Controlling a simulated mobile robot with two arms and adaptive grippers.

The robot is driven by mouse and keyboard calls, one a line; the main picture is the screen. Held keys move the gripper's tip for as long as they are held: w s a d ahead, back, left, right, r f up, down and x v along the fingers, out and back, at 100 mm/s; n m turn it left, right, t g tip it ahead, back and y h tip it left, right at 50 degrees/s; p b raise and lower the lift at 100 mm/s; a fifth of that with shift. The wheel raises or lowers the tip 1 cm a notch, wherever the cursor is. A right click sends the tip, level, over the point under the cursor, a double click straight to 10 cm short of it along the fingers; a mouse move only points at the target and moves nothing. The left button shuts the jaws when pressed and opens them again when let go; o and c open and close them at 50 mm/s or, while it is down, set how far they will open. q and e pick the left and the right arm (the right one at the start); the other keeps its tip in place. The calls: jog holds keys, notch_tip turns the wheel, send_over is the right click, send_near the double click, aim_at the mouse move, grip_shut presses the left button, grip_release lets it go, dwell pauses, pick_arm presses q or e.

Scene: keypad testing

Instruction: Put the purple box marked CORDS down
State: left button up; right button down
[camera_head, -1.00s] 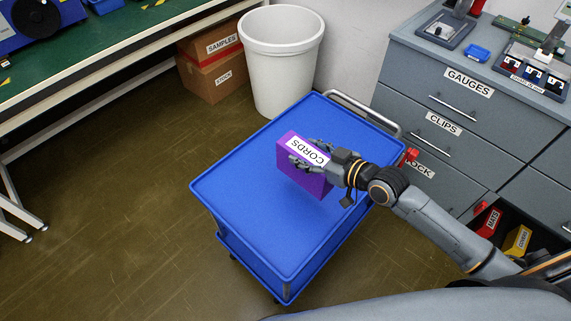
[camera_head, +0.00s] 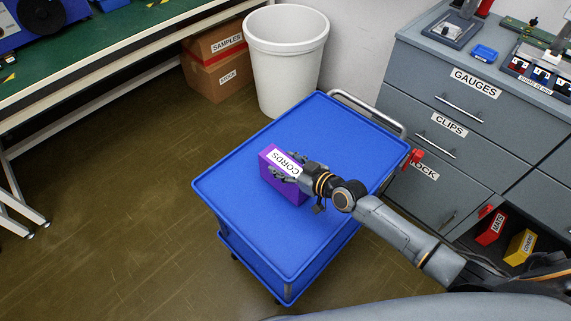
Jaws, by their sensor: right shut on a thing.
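The purple box marked CORDS (camera_head: 268,165) is at the blue cart's top, left of its middle. My right gripper (camera_head: 288,172) is shut on the box, with its fingers across the labelled upper face and side. Part of the box is hidden behind the gripper. I cannot tell whether the underside touches the cart top or hovers just above it. The blue cart (camera_head: 285,245) has a low raised rim and a lower shelf. My left gripper is not in view.
The rest of the cart top is clear. A white bin (camera_head: 285,65) stands behind the cart, beside stacked cardboard boxes (camera_head: 217,75). A grey drawer cabinet (camera_head: 440,125) is to the right, with red MATS (camera_head: 491,228) and yellow (camera_head: 520,247) bins low down. A green workbench (camera_head: 110,45) is at upper left.

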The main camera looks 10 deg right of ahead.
jog(key=shift+f, duration=0.1)
jog(key=shift+c, duration=2.2)
grip_release()
jog(key=shift+r, duration=0.2)
jog(key=v, duration=1.2)
jog(key=shift+p, duration=0.4)
jog(key=shift+a, duration=0.1)
